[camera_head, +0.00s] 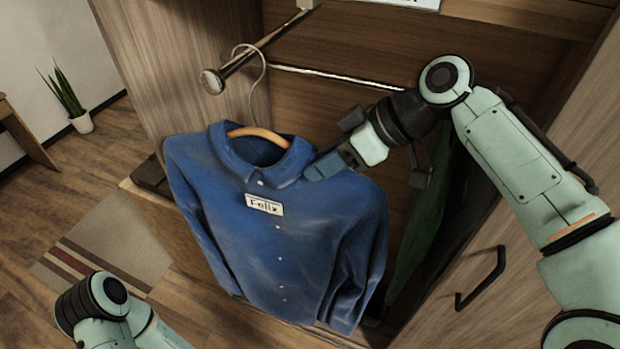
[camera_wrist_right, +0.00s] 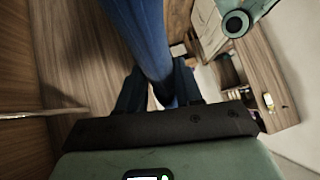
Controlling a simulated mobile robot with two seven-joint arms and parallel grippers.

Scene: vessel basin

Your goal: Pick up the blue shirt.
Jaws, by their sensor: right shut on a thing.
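The blue shirt (camera_head: 270,230) hangs on a wooden hanger (camera_head: 258,132) in front of the open wardrobe. A white tag reading "Felix" (camera_head: 264,205) is on its chest. The hanger's metal hook (camera_head: 262,75) reaches up to a short protruding rod (camera_head: 250,58); I cannot tell if it rests on the rod. My right gripper (camera_head: 318,170) is shut on the shirt at the shoulder beside the collar. In the right wrist view the blue cloth (camera_wrist_right: 143,35) runs between the fingers of the right gripper (camera_wrist_right: 157,88). My left gripper is out of view; only part of my left arm shows at bottom left.
A long metal rail (camera_head: 340,76) crosses the wardrobe behind the shirt. A green garment (camera_head: 412,235) hangs to the right, beside a dark one. The wardrobe door has a black handle (camera_head: 482,278). A rug (camera_head: 105,245) and a potted plant (camera_head: 78,115) are at left.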

